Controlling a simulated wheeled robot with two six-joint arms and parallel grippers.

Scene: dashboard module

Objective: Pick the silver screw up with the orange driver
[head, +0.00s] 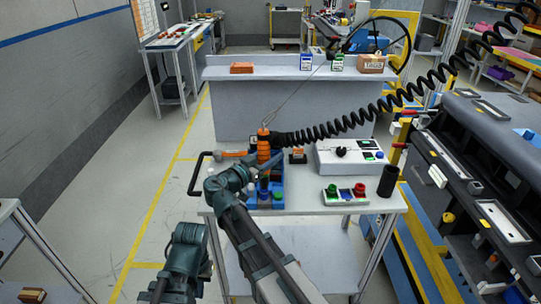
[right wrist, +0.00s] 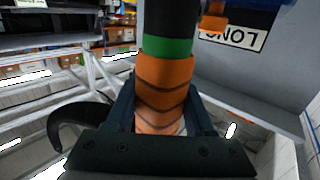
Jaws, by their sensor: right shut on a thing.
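The orange driver (head: 264,148) stands upright over the left part of the work table, hung from a thin cable with a black coiled hose at its side. My right gripper (head: 254,168) is shut around its orange body. The right wrist view shows the ribbed orange body (right wrist: 163,80) between the two fingers (right wrist: 163,112), with a green band and black part above it. A blue holder (head: 278,190) is below and beside the driver, partly hidden by my gripper. My left gripper (head: 188,236) is low at the left, off the table; its jaws are unclear. I cannot make out the silver screw.
The work table (head: 307,205) holds a white box (head: 350,155), a tray with red, green and blue knobs (head: 345,194) and a black cup (head: 388,182). The dark dashboard (head: 480,170) stands right. The coiled hose (head: 400,97) crosses above.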

